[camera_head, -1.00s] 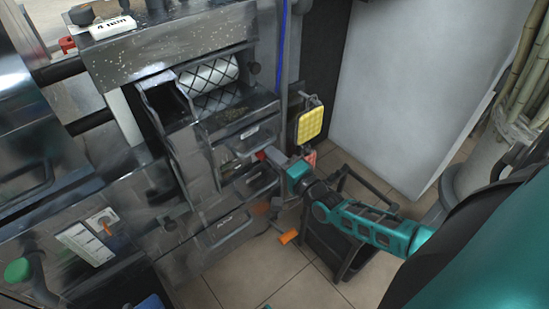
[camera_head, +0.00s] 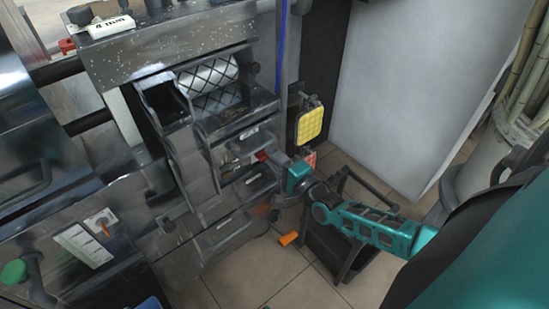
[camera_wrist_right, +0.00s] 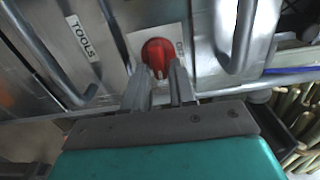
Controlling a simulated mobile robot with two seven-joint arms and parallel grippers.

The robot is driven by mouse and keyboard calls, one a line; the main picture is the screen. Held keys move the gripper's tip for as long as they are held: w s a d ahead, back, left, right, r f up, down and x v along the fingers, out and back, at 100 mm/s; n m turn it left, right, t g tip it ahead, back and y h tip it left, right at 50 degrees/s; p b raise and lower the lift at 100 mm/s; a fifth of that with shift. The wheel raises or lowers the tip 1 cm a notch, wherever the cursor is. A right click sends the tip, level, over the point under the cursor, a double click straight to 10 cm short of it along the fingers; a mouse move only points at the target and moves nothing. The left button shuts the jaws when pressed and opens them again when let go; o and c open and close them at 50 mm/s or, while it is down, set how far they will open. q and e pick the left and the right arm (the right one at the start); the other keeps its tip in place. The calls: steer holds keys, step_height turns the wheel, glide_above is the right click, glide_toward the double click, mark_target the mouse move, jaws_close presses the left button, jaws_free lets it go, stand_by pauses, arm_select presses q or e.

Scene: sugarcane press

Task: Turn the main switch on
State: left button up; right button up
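A red rotary knob, the main switch (camera_wrist_right: 158,54), sits on a white plate on the steel machine front in the right wrist view. In the head view only a small red patch shows in front of my right gripper (camera_head: 272,160). In the wrist view, the two fingers of my right gripper (camera_wrist_right: 160,80) are apart, their tips at the near edge of the knob, one toward each side. I cannot tell whether they touch it. My left gripper is not in view.
Metal bar handles stand out left and right (camera_wrist_right: 238,40) of the knob, near the fingers. A TOOLS label (camera_wrist_right: 83,38) is to the left. In the head view, a yellow pad (camera_head: 310,122) hangs close behind my wrist, and a dark stool-like frame (camera_head: 340,235) stands below my forearm.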

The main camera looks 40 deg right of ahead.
steer(key=o, duration=0.3)
arm_select(q)
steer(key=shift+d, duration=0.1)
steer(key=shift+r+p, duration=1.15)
steer(key=shift+p, duration=0.05)
arm_select(e)
steer(key=s+d, duration=0.1)
steer(key=s, duration=1.1)
steer(key=shift+s, duration=0.4)
arm_select(q)
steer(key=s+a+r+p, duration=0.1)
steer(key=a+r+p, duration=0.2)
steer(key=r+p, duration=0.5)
steer(key=p, duration=0.4)
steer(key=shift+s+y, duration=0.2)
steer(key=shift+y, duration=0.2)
arm_select(e)
steer(key=s+a+r+n+g, duration=0.2)
steer(key=a+r+n+g, duration=0.1)
steer(key=a+n, duration=0.4)
steer(key=s+a+r+n+g+y, duration=0.1)
steer(key=a+r+n+g, duration=0.3)
steer(key=n, duration=0.8)
steer(key=s+a+r, duration=0.1)
steer(key=a+r, duration=0.1)
steer(key=a, duration=0.1)
steer(key=shift+s+a+r+n, duration=0.15)
steer(key=shift+s+a+n, duration=0.1)
steer(key=shift+n, duration=0.15)
